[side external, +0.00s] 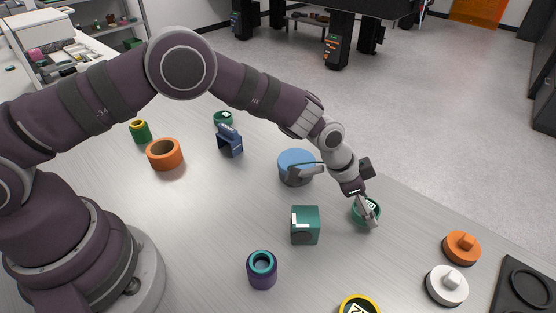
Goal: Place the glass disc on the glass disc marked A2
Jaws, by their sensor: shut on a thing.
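My gripper (367,207) is pointed down at the right of the table, shut on a green-rimmed round piece, likely the glass disc (361,218). The fingers cover part of it, and a pale mark on it is too small to read. I cannot tell whether it touches the table or another disc under it. Another green round piece with a pale label (223,117) stands at the back, behind a dark blue bracket. A yellow-rimmed round piece with a black and white label (360,306) is cut off by the bottom edge. I cannot make out which piece is marked A2.
Near my gripper stand a blue round piece (296,166) and a green block (305,225). A purple cylinder (262,270), orange knob (462,247), white knob (447,285) and black tray (528,288) are nearer the front. An orange ring (165,154) and dark blue bracket (230,140) stand left.

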